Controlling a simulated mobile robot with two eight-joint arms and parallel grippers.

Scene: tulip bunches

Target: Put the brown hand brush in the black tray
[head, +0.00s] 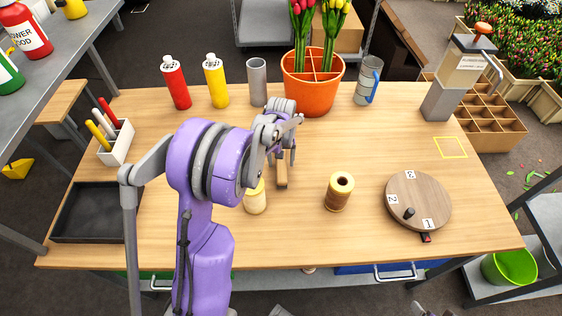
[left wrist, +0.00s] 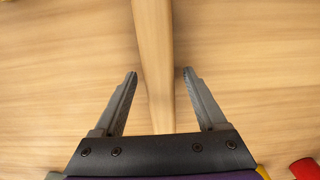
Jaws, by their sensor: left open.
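The brown hand brush (head: 282,181) lies near the middle of the wooden table, largely hidden under my left arm. In the left wrist view its light wooden handle (left wrist: 153,45) runs down between the two fingers. My left gripper (head: 283,160) is over the brush and open, with one finger on each side of the handle; it also shows in the left wrist view (left wrist: 160,73). The fingers look apart from the handle. The black tray (head: 97,236) stands empty at the table's left front corner. My right gripper cannot be made out.
A cream spool (head: 255,199) and a brown spool (head: 339,193) stand near the brush. A round wooden turntable (head: 420,205) is at right. A white pen holder (head: 117,148) sits behind the tray. Bottles and an orange tulip pot (head: 311,94) line the back.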

